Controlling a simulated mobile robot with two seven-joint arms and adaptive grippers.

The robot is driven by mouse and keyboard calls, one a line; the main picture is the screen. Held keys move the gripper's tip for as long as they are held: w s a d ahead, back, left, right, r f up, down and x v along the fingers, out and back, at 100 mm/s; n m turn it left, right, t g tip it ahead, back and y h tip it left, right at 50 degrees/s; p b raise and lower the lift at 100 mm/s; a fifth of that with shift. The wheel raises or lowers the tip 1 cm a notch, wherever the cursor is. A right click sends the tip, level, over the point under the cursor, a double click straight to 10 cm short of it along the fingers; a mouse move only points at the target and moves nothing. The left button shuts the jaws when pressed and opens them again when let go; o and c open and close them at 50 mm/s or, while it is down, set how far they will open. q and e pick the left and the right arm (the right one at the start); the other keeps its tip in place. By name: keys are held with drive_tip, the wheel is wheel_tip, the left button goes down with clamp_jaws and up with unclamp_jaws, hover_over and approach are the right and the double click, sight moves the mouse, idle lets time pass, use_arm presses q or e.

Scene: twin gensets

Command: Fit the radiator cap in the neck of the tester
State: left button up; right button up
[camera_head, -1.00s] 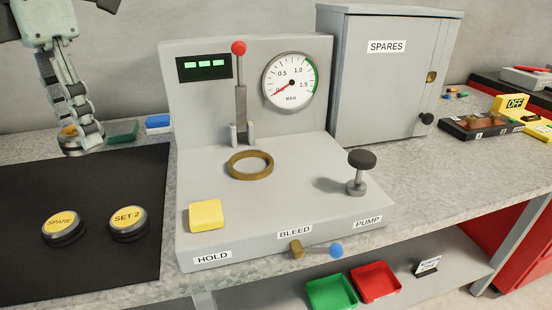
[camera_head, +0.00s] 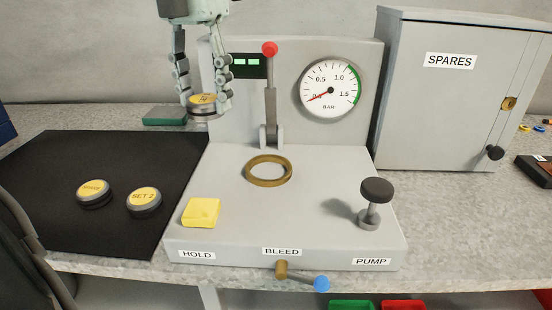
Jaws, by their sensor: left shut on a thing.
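My left gripper (camera_head: 204,102) is shut on a radiator cap (camera_head: 203,110) with a yellow top. The label on that cap is too small to read surely. The gripper holds it in the air, in front of the left part of the tester's back panel. The grey tester (camera_head: 330,228) has a brass ring neck (camera_head: 268,171) on its deck, open and empty, to the right of and below the held cap. Two more caps, SPARE (camera_head: 94,194) and SET 2 (camera_head: 144,202), lie on the black mat (camera_head: 60,228). My right gripper is not in view.
A red-knobbed lever (camera_head: 270,85) stands upright just behind the neck. A pump knob (camera_head: 375,200), a yellow HOLD block (camera_head: 201,212) and a blue-ended BLEED lever (camera_head: 303,279) are at the front. The SPARES cabinet (camera_head: 450,110) stands right.

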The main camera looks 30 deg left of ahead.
use_arm(q)
drive_tip(key=w+d+f, duration=0.1)
drive_tip(key=d+f, duration=0.1)
drive_tip(key=w+d+f, duration=0.1)
drive_tip(key=w+d, duration=0.1)
drive_tip(key=d, duration=0.1)
drive_tip(key=w+d+f, duration=0.1)
drive_tip(key=d+f, duration=0.1)
drive_tip(key=d, duration=0.1)
drive_tip(key=shift+w+d+f, duration=0.15)
drive_tip(key=shift+d+f, duration=0.05)
drive_tip(key=shift+f, duration=0.15)
drive_tip(key=shift+d+f, duration=0.1)
drive_tip(key=shift+f, duration=0.35)
wheel_tip(320, 180, down, 2)
drive_tip(key=shift+f+p, duration=0.25)
drive_tip(key=shift+p, duration=0.1)
drive_tip(key=shift+f, duration=0.35)
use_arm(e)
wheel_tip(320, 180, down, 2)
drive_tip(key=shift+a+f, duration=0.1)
use_arm(q)
drive_tip(key=shift+f, duration=0.1)
